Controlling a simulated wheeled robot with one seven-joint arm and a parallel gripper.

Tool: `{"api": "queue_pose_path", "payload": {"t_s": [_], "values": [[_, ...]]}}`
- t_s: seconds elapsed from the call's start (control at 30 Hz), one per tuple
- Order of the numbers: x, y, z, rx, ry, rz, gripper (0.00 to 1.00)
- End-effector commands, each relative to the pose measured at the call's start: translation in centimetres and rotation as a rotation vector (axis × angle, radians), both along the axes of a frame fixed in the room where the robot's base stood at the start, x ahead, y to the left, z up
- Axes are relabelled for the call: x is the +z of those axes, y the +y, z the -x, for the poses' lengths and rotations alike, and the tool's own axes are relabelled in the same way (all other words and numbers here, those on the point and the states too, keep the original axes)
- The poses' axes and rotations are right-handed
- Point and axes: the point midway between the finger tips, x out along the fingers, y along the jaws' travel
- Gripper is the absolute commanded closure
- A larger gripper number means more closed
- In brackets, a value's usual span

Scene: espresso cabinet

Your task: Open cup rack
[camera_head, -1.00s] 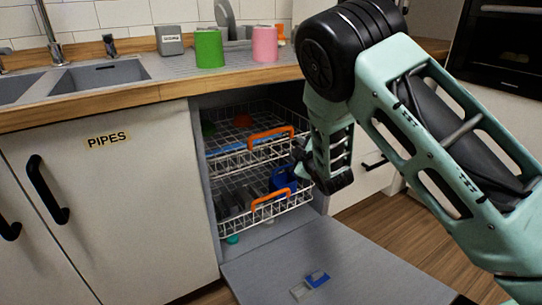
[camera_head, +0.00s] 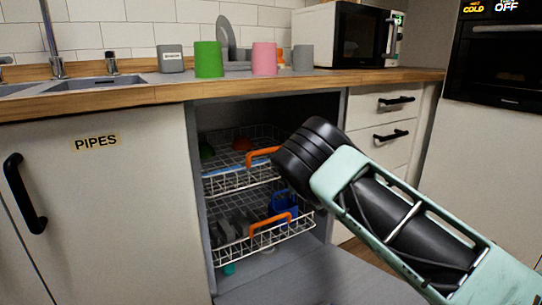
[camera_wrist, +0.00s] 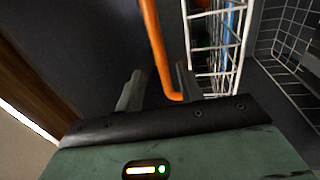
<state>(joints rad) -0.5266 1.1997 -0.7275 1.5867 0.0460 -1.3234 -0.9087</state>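The dishwasher has an upper wire rack (camera_head: 222,185) with an orange handle (camera_head: 262,152) and a lower wire rack (camera_head: 262,243) with an orange handle (camera_head: 268,224). Both racks sit mostly inside the opening. My arm covers the right end of the upper handle in the head view, and my gripper is hidden behind it there. In the wrist view my gripper (camera_wrist: 158,82) is open, with an orange handle (camera_wrist: 155,42) between its fingers. White rack wires (camera_wrist: 228,45) stand just to the right. I cannot tell whether the fingers touch the handle.
The dishwasher door (camera_head: 330,285) lies folded down in front. A green cup (camera_head: 208,60) and a pink cup (camera_head: 264,60) stand on the counter above. A drawer cabinet (camera_head: 385,125) is at the right. A blue item (camera_head: 284,203) is in the lower rack.

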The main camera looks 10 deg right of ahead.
Motion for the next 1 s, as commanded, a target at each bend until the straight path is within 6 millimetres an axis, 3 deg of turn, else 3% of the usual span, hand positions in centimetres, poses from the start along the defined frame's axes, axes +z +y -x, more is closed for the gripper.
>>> {"api": "queue_pose_path", "payload": {"t_s": [0.2, 0.4, 0.87, 0.9, 1.0], "values": [[0.6, 1.3, -3.9, 0.002, -0.003, 0.002, 0.62], [1.2, 2.0, -6.2, 0.002, -0.001, 0.001, 0.62], [1.5, 2.4, -7.3, 0.000, 0.002, 0.001, 0.62], [1.5, 2.4, -7.3, 0.000, 0.002, 0.001, 0.65], [1.5, 2.4, -7.3, 0.000, 0.001, 0.000, 0.93]]}}
